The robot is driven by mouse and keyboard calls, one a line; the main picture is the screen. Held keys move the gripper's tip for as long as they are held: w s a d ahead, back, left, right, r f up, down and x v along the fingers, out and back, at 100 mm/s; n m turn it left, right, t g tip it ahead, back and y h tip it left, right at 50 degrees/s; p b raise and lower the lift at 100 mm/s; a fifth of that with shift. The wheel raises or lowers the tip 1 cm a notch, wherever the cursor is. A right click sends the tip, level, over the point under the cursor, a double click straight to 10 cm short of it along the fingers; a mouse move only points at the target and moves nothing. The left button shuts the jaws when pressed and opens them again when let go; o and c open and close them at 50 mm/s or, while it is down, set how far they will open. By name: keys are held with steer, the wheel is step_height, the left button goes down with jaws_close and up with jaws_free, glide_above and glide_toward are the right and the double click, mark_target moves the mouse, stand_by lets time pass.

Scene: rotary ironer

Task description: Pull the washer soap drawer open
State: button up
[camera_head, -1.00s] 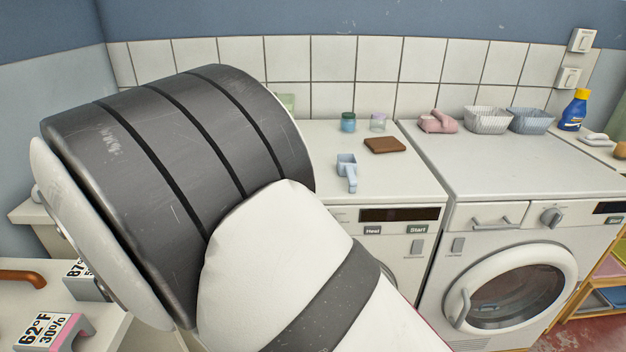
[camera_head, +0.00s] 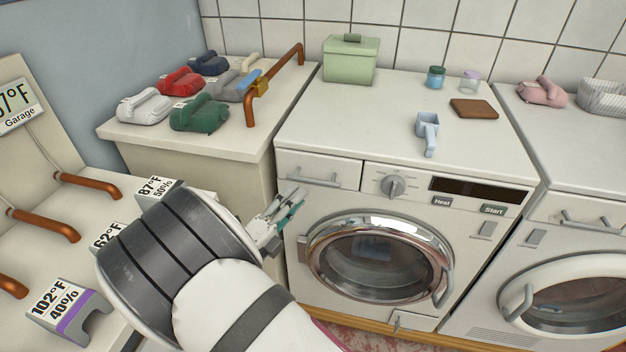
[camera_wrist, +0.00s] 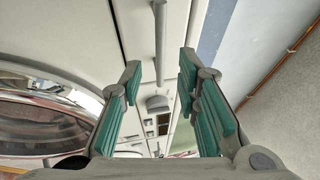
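The left front-loading machine (camera_head: 480,265) has a white drawer (camera_head: 338,170) at its upper left, with a bar handle (camera_head: 310,181). The drawer looks shut, flush with the front. My gripper (camera_head: 298,197) is just in front of the machine's left edge, close to the drawer handle. In the wrist view my gripper (camera_wrist: 160,68) is open and empty, with green finger pads. The grey handle bar (camera_wrist: 160,45) shows upright between and beyond the fingertips, apart from them. The round door (camera_wrist: 40,125) is at the left of that view.
A blue scoop (camera_head: 427,130), a brown block (camera_head: 474,108) and a green box (camera_head: 351,60) stand on top. A second machine (camera_head: 590,240) with its own drawer is at the right.

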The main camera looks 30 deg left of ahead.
mark_target(313, 181)
steer(key=x, duration=0.7)
steer(key=shift+w, duration=0.1)
steer(key=shift+c, duration=0.2)
jaws_close()
